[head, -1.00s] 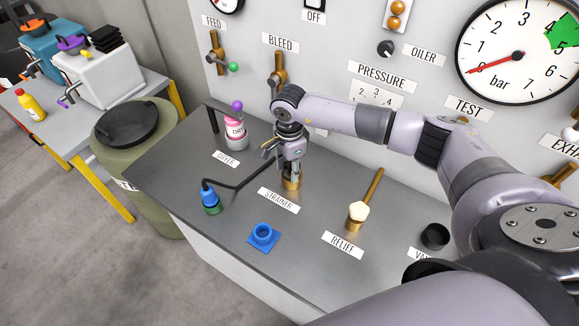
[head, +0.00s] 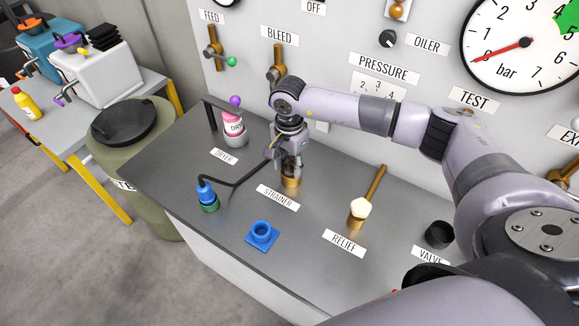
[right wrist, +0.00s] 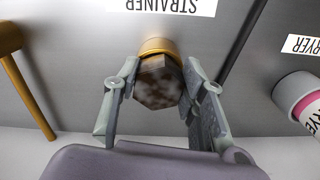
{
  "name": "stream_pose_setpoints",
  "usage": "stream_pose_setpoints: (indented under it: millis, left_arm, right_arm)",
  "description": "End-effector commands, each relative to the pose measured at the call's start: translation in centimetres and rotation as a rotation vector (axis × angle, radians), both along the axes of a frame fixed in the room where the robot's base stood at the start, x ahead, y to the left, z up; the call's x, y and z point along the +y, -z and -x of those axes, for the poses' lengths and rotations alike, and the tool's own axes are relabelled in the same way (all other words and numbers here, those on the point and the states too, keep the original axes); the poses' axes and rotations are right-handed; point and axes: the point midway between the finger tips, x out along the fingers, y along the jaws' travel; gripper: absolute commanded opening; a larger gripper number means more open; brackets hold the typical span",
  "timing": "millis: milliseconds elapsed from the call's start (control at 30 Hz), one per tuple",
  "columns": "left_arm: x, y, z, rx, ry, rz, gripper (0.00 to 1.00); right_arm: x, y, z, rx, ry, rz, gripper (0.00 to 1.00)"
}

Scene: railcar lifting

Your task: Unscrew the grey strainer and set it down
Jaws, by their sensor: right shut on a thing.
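The strainer (right wrist: 158,84) is a dark, mottled grey-brown six-sided piece in the right wrist view. It stands in a brass seat (right wrist: 158,45), which also shows in the head view (head: 290,182) behind the STRAINER label (head: 278,198). My right gripper (right wrist: 160,88) has a finger on each side of the strainer and is shut on it. In the head view my right gripper (head: 291,168) points down over the seat and mostly hides the strainer. Whether the strainer has come loose in its seat I cannot tell. My left gripper is not in view.
On the grey bench (head: 200,165) stand a blue square holder (head: 262,236), a blue-green plug (head: 208,199) with a black hose, a pink dryer (head: 234,124) and a relief valve (head: 360,210). Bare bench lies around the blue holder. The gauge panel rises behind.

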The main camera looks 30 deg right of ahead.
Motion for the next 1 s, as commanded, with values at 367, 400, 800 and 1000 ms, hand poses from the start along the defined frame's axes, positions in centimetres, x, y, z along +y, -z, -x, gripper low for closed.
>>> stream_pose_setpoints:
  millis: [367,400,800,1000]
  left_arm:
    - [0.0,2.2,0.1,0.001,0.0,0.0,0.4]
    - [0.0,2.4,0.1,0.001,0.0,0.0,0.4]
    - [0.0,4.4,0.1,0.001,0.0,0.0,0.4]
    - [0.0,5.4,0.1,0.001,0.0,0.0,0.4]
  right_arm:
    - [0.0,0.0,-0.4,-0.012,-0.207,0.0,0.09]
    - [0.0,0.0,-0.4,-0.012,-0.229,0.0,0.09]
    - [0.0,-0.2,-0.5,-0.019,-0.455,0.001,0.09]
    - [0.1,-0.3,-0.6,-0.021,-0.571,0.001,0.09]
